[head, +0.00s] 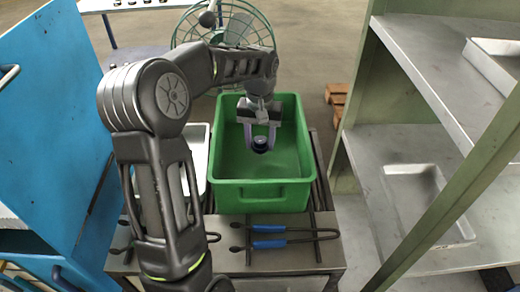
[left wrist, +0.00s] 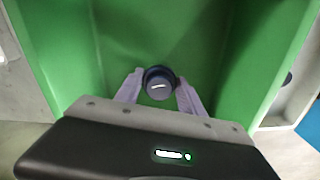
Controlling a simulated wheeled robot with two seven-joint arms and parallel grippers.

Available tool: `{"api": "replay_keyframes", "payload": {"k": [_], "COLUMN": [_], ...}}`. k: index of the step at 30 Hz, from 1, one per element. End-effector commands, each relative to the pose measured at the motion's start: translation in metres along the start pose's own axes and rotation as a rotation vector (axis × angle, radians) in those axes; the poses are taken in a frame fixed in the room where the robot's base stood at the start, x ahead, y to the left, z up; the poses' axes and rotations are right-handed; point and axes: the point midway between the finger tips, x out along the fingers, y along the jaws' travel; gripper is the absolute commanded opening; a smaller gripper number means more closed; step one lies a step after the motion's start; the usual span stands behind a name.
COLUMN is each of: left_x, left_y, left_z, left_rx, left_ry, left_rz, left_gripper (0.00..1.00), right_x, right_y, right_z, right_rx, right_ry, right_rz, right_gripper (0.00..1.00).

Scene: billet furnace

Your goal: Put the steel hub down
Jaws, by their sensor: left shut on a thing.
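My left gripper (head: 260,145) is inside the green bin (head: 262,195), with its fingers pointing down. It is shut on the steel hub (head: 260,142), a small dark round piece with a raised centre. In the left wrist view the hub (left wrist: 158,83) sits between the two pale purple fingertips, with the green bin's walls and floor around it. I cannot tell whether the hub touches the bin floor. My right gripper is in neither view.
The green bin stands on a metal table (head: 290,258) beside a silver tray (head: 195,150). Blue-handled tongs (head: 270,244) lie in front of it. A grey shelf rack (head: 440,150) stands at right, a blue cabinet (head: 50,110) at left. A green fan (head: 222,30) is behind.

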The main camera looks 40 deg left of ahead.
Motion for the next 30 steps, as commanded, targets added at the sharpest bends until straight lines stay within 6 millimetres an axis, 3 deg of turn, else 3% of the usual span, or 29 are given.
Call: {"api": "replay_keyframes", "payload": {"k": [5, 13, 25, 26, 30], "left_x": [0.003, 0.034, 0.04, 0.041, 0.04], "left_y": [0.0, 0.0, 0.0, 0.0, 0.0], "left_z": [0.0, 0.0, 0.0, 0.0, 0.0], "left_rx": [0.0, 0.0, 0.0, 0.0, 0.0], "left_ry": [0.001, 0.0, 0.002, 0.001, 0.0], "left_rz": [0.0, 0.0, 0.001, 0.0, 0.0], "left_gripper": [0.0, 0.0, 0.0, 0.47, 0.58], "right_x": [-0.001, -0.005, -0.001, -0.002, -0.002], "right_y": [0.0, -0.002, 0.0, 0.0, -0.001], "right_z": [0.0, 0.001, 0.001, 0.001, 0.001], "right_rx": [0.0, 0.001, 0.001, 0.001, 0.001], "right_ry": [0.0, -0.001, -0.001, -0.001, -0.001], "right_rz": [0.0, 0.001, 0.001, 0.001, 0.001], "right_gripper": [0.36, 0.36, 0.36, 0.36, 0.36]}}
